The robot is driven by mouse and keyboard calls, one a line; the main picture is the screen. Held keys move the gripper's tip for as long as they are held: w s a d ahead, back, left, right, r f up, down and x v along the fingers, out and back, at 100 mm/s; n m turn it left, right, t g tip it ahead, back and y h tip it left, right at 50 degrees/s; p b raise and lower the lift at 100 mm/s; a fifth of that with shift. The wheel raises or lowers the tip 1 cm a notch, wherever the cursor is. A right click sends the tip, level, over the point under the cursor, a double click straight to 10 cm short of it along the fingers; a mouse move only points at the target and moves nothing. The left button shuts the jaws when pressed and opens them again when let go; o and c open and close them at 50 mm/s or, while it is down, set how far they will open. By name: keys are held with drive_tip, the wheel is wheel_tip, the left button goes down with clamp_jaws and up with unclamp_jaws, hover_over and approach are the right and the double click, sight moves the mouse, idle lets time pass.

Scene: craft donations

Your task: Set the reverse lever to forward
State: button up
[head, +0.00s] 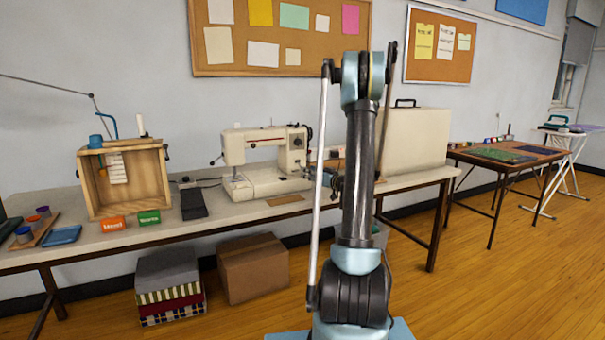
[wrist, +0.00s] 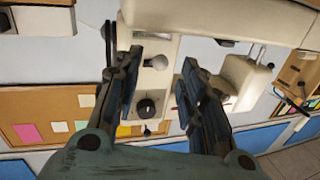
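The cream sewing machine (head: 265,165) stands on the long table, and its dial side faces the room. In the wrist view it appears upside down, with its pillar (wrist: 152,85) between my fingers. A small grey knob-ended lever (wrist: 159,62) sticks out from the pillar, likely the reverse lever. A black dial (wrist: 146,108) is on the same face. My gripper (wrist: 161,60) is open and empty, its fingers on either side of the lever in the picture; contact cannot be told. In the head view my arm hides most of the gripper, and the lever's setting is not readable.
A wooden box (head: 125,180) and a dark foot pedal (head: 194,204) are left of the machine on the table (head: 235,218). A cream case (head: 415,140) stands to the right.

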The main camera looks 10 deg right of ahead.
drive_tip(key=shift+x, duration=2.8)
clamp_jaws()
